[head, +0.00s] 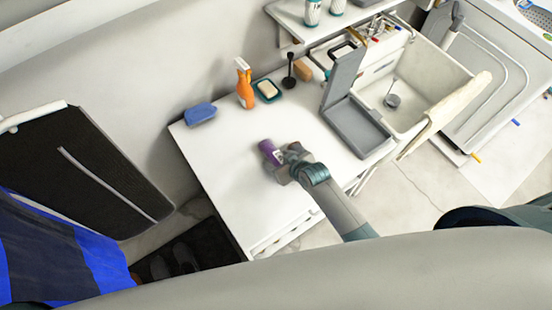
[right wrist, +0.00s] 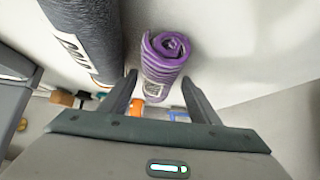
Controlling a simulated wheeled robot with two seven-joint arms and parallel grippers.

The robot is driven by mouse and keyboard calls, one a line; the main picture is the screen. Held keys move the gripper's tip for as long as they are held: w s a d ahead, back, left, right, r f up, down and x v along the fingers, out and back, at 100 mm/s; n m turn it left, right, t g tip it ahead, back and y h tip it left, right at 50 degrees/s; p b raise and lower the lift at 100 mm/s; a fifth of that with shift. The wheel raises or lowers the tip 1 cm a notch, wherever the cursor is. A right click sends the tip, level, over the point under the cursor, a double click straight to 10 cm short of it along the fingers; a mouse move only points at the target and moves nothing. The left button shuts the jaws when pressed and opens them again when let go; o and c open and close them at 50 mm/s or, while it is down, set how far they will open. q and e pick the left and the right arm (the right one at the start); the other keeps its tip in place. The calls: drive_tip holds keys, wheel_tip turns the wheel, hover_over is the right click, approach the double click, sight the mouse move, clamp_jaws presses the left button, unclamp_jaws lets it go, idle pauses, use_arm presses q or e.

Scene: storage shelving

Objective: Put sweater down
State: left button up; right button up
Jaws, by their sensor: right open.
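A purple rolled-up cloth (head: 268,150), which seems to be the sweater, is on the white table top. In the right wrist view the purple roll (right wrist: 165,55) shows its spiral end and a small label. My right gripper (head: 285,165) is low over the table at the roll. In its wrist view the open fingers (right wrist: 159,80) are on either side of the roll; whether they touch it is unclear. The gripper hides part of the roll in the head view. My left gripper is not in view.
A dark grey roll with a label (right wrist: 85,35) is close left of the fingers in the wrist view. A blue item (head: 200,113), orange spray bottle (head: 245,88) and soap dish (head: 267,90) line the table's back. A grey open box (head: 357,127) is right. The table's front left is clear.

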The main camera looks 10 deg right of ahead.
sight(273, 151)
drive_tip(key=c, duration=1.2)
drive_tip(key=shift+r, duration=0.15)
drive_tip(key=shift+r+b, duration=0.45)
drive_tip(key=shift+r, duration=0.4)
drive_tip(key=shift+d+r+b, duration=0.25)
drive_tip(key=shift+r+b, duration=0.3)
drive_tip(key=shift+r, duration=0.55)
drive_tip(key=shift+w+d+r+b, duration=0.15)
drive_tip(key=shift+d+r+b, duration=0.5)
drive_tip(key=shift+d+r, duration=0.85)
drive_tip(key=shift+w+d+r+b, duration=0.2)
drive_tip(key=shift+d+r+b, duration=0.55)
drive_tip(key=shift+d, duration=1.5)
drive_tip(key=shift+w+d+r+b, duration=0.15)
drive_tip(key=shift+d+r+b, duration=0.45)
drive_tip(key=shift+d+r, duration=0.95)
drive_tip(key=shift+d+f, duration=0.25)
drive_tip(key=shift+f, duration=0.1)
